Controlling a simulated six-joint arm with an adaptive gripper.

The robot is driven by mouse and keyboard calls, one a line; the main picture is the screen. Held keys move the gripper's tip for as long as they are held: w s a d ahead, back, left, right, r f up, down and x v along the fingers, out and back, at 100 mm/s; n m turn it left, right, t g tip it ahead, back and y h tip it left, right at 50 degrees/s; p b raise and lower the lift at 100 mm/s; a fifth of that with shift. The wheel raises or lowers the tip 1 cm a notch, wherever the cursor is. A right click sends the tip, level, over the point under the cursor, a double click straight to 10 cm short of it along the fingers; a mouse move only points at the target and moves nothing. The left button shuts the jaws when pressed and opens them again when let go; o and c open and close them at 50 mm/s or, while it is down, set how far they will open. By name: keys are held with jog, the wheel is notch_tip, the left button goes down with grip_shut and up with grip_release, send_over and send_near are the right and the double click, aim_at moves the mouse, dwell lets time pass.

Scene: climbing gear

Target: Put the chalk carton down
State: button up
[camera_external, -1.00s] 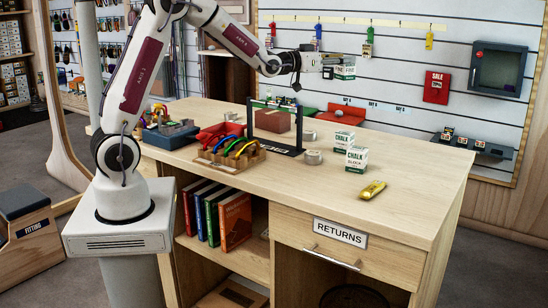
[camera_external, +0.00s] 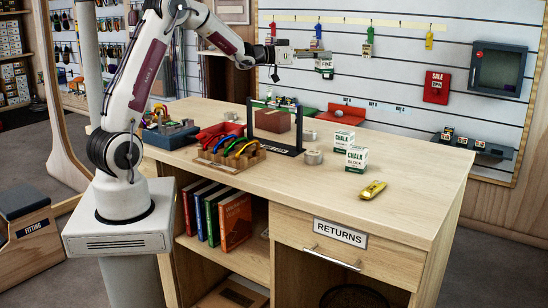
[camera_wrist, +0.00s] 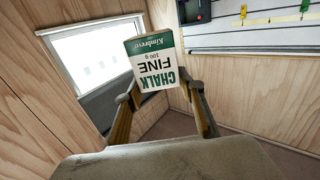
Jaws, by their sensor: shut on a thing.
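My gripper (camera_external: 314,53) is in the air above the far part of the counter. It is shut on a white and green chalk carton (camera_external: 324,70), which hangs clear of the counter. In the wrist view the carton (camera_wrist: 151,62) reads "CHALK FINE" upside down and sits between the two fingers of my gripper (camera_wrist: 158,94). Two other chalk cartons stand upright on the counter: one at the back (camera_external: 343,139) and one in front (camera_external: 356,159).
The counter (camera_external: 420,180) has free room on its right side. A yellow tool (camera_external: 372,190) lies near the front. A black frame (camera_external: 278,128), a wooden rack with coloured carabiners (camera_external: 232,156), a red tray (camera_external: 341,115) and tape rolls (camera_external: 314,157) stand around the middle.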

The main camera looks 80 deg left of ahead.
jog(key=s+a+f+m+h, duration=0.1)
jog(key=s+a+f, duration=0.2)
jog(key=s+a, duration=0.5)
send_over(268, 112)
jog(key=shift+h, duration=0.4)
notch_tip(268, 112, down, 4)
jog(key=shift+d+f, duration=0.15)
notch_tip(268, 112, down, 6)
jog(key=shift+f, duration=0.15)
jog(key=shift+f, duration=1.85)
jog(key=shift+f, duration=0.15)
jog(key=o, duration=1.1)
jog(key=shift+o, duration=0.2)
